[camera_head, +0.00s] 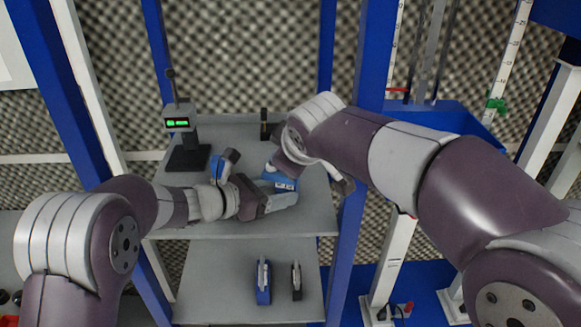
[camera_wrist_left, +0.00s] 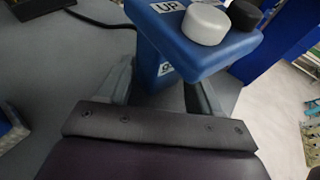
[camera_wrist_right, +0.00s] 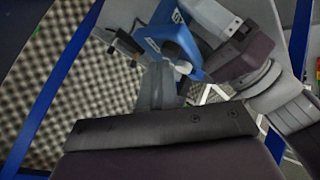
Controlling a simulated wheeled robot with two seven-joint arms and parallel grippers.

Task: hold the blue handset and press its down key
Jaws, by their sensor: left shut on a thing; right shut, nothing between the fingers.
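The blue handset (camera_head: 284,181) is above the upper grey shelf, held by my left gripper (camera_head: 284,199). In the left wrist view the handset (camera_wrist_left: 185,45) stands between the two fingers (camera_wrist_left: 160,85). It has a pale round key (camera_wrist_left: 205,25) beside an "UP" label and a dark round key (camera_wrist_left: 244,14); no label shows for the dark key. In the right wrist view my right gripper (camera_wrist_right: 161,68) is shut and empty, its tips close to the handset's key end (camera_wrist_right: 170,35). I cannot tell whether they touch a key. My right arm partly hides the handset in the head view.
A stand with a green display (camera_head: 178,123) is at the back left of the upper shelf (camera_head: 235,132). A blue-and-grey object (camera_head: 224,162) is behind my left wrist. A blue device (camera_head: 263,283) and a black one (camera_head: 296,280) stand on the lower shelf. Blue posts (camera_head: 352,215) flank the shelves.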

